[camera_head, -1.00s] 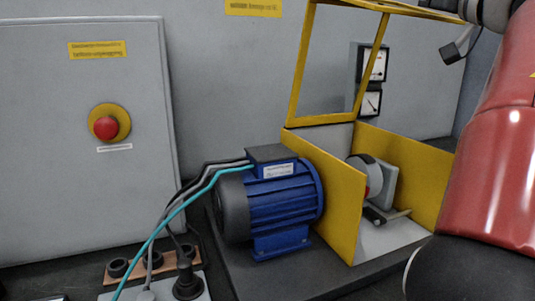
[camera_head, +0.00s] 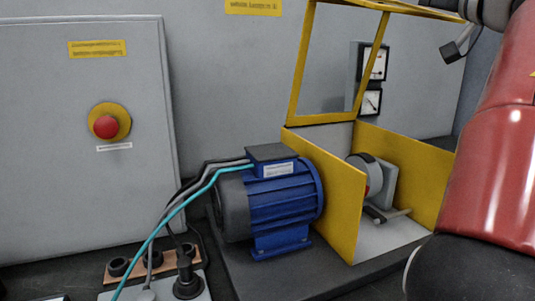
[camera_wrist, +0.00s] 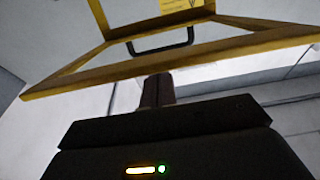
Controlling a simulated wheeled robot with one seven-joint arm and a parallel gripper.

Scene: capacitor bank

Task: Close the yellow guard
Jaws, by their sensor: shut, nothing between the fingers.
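The yellow guard (camera_head: 301,62) stands raised and open, its frame tilted up above the yellow side panels (camera_head: 330,185) in the head view. In the wrist view a yellow bar of the guard (camera_wrist: 200,57) runs across the picture, with a black handle (camera_wrist: 160,43) behind it. My gripper (camera_wrist: 157,86) is shut and empty, its dark fingertips close to this bar. I cannot tell whether they touch it.
A blue motor (camera_head: 275,205) stands left of the guard's housing, with cables running to a socket block (camera_head: 150,270). A grey cabinet with a red stop button (camera_head: 106,127) is at left. Two gauges (camera_head: 372,80) are on the wall behind. A shaft part (camera_head: 372,175) sits between the panels.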

